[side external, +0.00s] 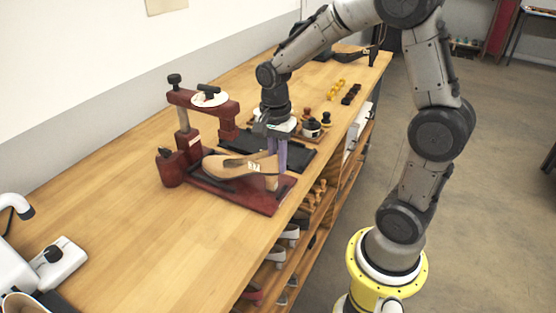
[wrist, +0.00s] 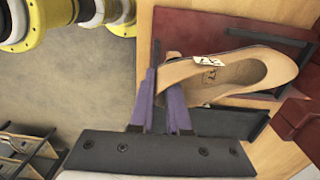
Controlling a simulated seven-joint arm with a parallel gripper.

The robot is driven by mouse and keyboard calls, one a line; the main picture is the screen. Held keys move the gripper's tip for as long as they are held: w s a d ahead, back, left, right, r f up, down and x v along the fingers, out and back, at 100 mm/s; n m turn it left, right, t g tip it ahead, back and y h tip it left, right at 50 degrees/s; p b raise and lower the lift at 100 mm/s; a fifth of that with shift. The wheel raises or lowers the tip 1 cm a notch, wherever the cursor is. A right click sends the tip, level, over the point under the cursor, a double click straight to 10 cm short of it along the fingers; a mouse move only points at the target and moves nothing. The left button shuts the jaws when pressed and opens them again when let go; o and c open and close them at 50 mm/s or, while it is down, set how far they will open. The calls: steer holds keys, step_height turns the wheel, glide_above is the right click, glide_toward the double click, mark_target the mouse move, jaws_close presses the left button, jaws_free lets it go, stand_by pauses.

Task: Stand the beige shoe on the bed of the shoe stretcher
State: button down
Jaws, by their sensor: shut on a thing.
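The beige shoe (side external: 230,166) is a heeled shoe with a white number tag. It lies over the dark red base of the shoe stretcher (side external: 262,203), toe toward the stretcher's upright and heel toward the bench's front edge. Whether its sole touches the bed is unclear. My gripper (side external: 277,165) points down with purple fingers and is shut on the rear of the shoe. In the wrist view, the fingers of my gripper (wrist: 160,100) straddle the heel end of the shoe (wrist: 262,68), with the stretcher base (wrist: 192,30) beneath; the toe points right.
The stretcher's red overhead arm (side external: 222,108) rises near the toe. Black bars flank the shoe on the base. A black mat (side external: 298,155) and small jars (side external: 312,128) lie behind. A white machine (side external: 40,265) stands front left. The wooden bench (side external: 120,190) is clear at left.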

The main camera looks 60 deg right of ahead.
steer(key=shift+f, duration=0.2)
steer(key=c, duration=0.8)
jaws_free()
steer(key=s+a+r+n+t, duration=0.1)
steer(key=s+a+r, duration=0.1)
steer(key=r, duration=0.7)
steer(key=s+a+r, duration=0.1)
steer(key=r, duration=0.7)
steer(key=s+a+f+n+t, duration=0.2)
steer(key=s+n, duration=0.3)
steer(key=n, duration=0.3)
steer(key=s+a+f+n+t, duration=0.2)
steer(key=s+n, duration=0.4)
steer(key=n, duration=0.3)
steer(key=shift+f+t, duration=0.5)
steer(key=shift+f, duration=0.15)
